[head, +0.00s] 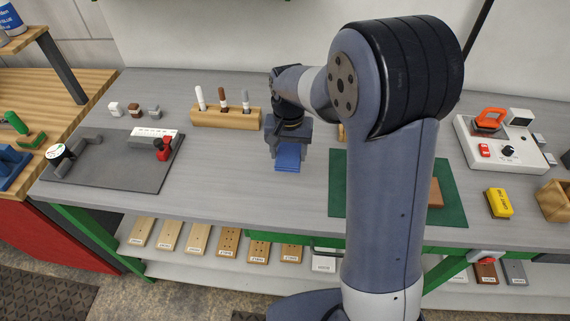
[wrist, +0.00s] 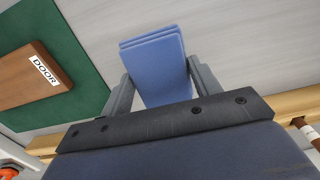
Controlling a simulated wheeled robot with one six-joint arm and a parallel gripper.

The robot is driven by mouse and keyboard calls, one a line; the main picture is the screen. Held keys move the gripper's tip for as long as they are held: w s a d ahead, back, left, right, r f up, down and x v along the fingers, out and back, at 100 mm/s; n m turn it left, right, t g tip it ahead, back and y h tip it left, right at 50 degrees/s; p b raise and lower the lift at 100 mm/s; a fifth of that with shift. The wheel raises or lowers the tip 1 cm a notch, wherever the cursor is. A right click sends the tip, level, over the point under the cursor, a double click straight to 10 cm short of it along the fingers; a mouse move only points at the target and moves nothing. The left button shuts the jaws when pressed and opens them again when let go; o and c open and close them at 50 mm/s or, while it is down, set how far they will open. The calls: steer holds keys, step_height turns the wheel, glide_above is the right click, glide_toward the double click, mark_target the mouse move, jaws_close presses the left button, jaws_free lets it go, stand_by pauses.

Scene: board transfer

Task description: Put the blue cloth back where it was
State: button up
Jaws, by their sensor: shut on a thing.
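The blue cloth (head: 288,159) is folded and lies between the fingers of my gripper (head: 289,147). In the wrist view the cloth (wrist: 155,65) shows as a stack of flat layers, with a finger of my gripper (wrist: 157,85) on each side. My gripper is shut on the cloth, over the grey bench top (head: 240,185) in front of the wooden marker holder. I cannot tell whether the cloth touches the bench.
A marker holder (head: 226,116) stands behind, to the left. A green mat (head: 338,190) with a brown "DOOR" block (wrist: 28,78) lies right, partly behind my arm. A dark board (head: 105,170) lies left. A yellow block (head: 498,203) and a soldering-style station (head: 520,158) stand right.

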mark_target(288, 163)
steer(key=shift+f+p, duration=0.3)
steer(key=shift+f, duration=2.25)
steer(key=shift+f, duration=0.15)
steer(key=o, duration=0.9)
steer(key=shift+o, duration=0.2)
step_height(288, 163, up, 12)
steer(key=shift+r+b, duration=0.15)
steer(key=shift+b, duration=0.3)
